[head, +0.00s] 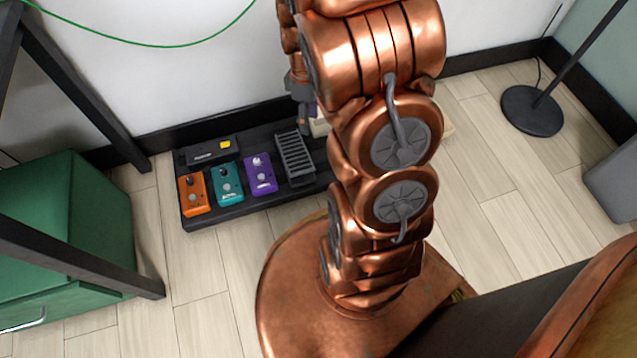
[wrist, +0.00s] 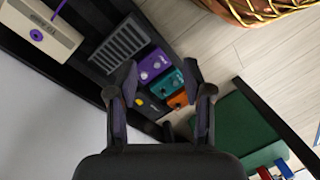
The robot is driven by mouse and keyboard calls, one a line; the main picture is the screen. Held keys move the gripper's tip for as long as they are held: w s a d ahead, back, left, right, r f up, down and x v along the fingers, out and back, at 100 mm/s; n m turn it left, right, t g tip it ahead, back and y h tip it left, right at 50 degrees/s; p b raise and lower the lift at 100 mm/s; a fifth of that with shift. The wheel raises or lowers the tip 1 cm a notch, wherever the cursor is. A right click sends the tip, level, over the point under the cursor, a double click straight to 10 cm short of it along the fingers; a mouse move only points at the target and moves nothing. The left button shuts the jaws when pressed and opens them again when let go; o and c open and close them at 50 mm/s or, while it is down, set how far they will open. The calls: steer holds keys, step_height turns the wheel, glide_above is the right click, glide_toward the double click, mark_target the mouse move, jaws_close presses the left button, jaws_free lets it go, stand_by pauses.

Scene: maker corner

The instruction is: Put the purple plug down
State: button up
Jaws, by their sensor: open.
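A thin purple cord-like piece (wrist: 60,10) crosses the edge of a beige box (wrist: 60,48) in the wrist view; it may belong to the purple plug, but no plug end is clear. A round purple ring (wrist: 36,35) is on the box's face. In the head view most of the box (head: 320,127) is hidden behind my arm. My gripper (wrist: 160,78) is open, with nothing seen between its fingers. In the head view the gripper (head: 304,122) is small and partly hidden, above the back right of the pedalboard.
A black pedalboard (head: 240,212) by the wall carries orange (head: 195,194), teal (head: 227,184) and purple (head: 260,174) pedals and a grey ribbed pedal (head: 294,158). A green cabinet (head: 95,215) stands left, a black stand base (head: 531,110) right.

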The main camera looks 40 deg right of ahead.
steer(key=s+a+r+m, duration=0.2)
steer(key=s+a+r, duration=0.2)
steer(key=s, duration=0.3)
steer(key=s+a+r+m+g, duration=0.1)
steer(key=s+a+r+m, duration=0.1)
steer(key=s+a+r, duration=0.3)
steer(key=s+a+r+m+g+h, duration=0.1)
steer(key=s+a+r, duration=0.3)
steer(key=s, duration=0.6)
steer(key=shift+a+r+m, duration=0.4)
steer(key=shift+a+m, duration=0.15)
steer(key=shift+m, duration=0.25)
steer(key=w+a+r+m+t+y+p, duration=0.15)
steer(key=w+r+p, duration=0.25)
steer(key=r+p, duration=0.4)
steer(key=w+a+r+n+t+p, duration=0.1)
steer(key=w+a+r+p, duration=0.2)
steer(key=r+p, duration=0.45)
steer(key=s+d+r+p, duration=0.2)
steer(key=r+p, duration=0.9)
steer(key=r, duration=0.1)
steer(key=s+d+r+h+p, duration=0.1)
steer(key=s+d+r+p, duration=0.1)
steer(key=r+p, duration=0.9)
steer(key=shift+s+d+r+g, duration=0.35)
steer(key=shift+s+r, duration=0.15)
steer(key=shift+s, duration=0.3)
steer(key=shift+h, duration=0.25)
